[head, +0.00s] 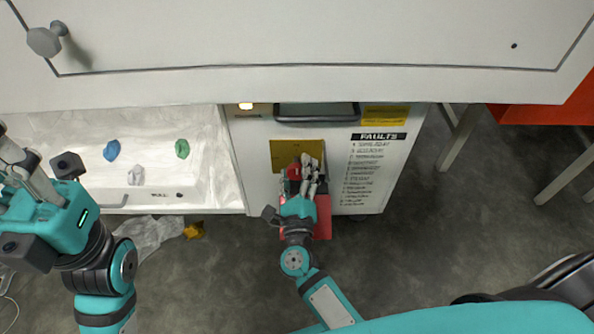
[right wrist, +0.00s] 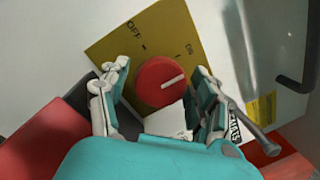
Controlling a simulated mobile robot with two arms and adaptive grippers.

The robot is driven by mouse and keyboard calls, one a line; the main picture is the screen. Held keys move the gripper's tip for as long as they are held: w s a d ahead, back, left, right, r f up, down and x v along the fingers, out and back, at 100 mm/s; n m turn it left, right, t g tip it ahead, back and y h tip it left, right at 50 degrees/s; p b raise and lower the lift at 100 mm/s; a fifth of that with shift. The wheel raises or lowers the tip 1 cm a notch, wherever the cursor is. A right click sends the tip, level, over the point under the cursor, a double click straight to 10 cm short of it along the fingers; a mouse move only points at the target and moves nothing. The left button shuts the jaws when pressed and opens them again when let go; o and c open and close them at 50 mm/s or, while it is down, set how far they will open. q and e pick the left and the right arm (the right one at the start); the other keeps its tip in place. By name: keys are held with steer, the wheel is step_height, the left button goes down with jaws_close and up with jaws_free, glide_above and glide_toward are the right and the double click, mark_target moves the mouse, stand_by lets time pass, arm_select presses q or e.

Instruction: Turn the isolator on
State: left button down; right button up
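The isolator is a round red knob (right wrist: 158,82) on a yellow plate (right wrist: 112,42) marked OFF and ON. The knob's white line points right and slightly up in the right wrist view. In the head view the yellow plate (head: 284,150) is on the white cabinet front, and the red knob (head: 294,173) shows beside my fingers. My right gripper (right wrist: 161,70) is open, with one finger on each side of the knob and visible gaps to it. My left gripper (head: 18,165) is at the far left, away from the cabinet; its fingers are partly cut off.
A dark handle (head: 316,113) is above the plate, and a FAULTS list (head: 375,170) is on the right. A red box (head: 323,218) is below my right gripper. A pale tray (head: 160,190) with coloured lumps is left. Grey floor (head: 440,240) is clear at right.

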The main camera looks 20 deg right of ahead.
steer(key=v, duration=1.2)
steer(key=shift+s, duration=0.1)
stand_by(0.4)
